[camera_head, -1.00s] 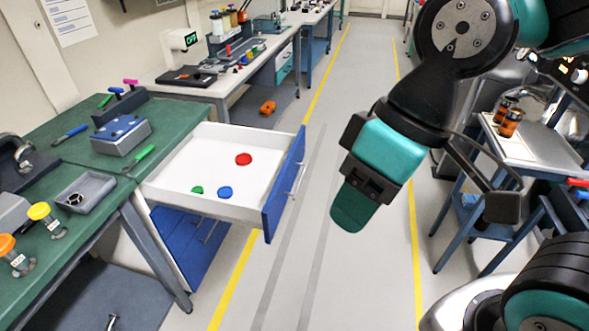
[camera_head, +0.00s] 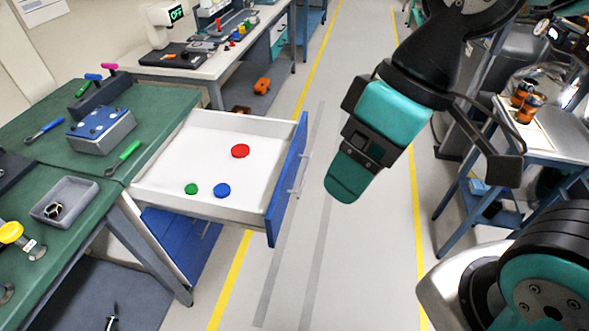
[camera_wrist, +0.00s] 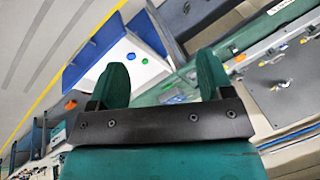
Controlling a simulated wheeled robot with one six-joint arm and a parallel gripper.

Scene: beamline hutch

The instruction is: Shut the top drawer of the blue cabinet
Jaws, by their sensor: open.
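The top drawer (camera_head: 183,202) of the blue cabinet (camera_head: 183,243) is pulled far out from under the green bench. It has a white inside, a blue front and a pale bar handle. A red disc, a green disc and a blue disc lie in it. My gripper (camera_head: 342,190) is to the right of the drawer front, apart from it, above the aisle floor. In the wrist view its two green fingers (camera_wrist: 162,82) stand apart with nothing between them. The drawer (camera_wrist: 110,50) shows beyond the left finger there.
The green bench (camera_head: 62,185) carries a grey tray (camera_head: 63,200), a blue-topped box (camera_head: 100,130) and hand tools. A blue trolley (camera_head: 560,140) with amber jars stands at right. An orange item (camera_head: 262,86) lies by the farther bench. The aisle between is clear.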

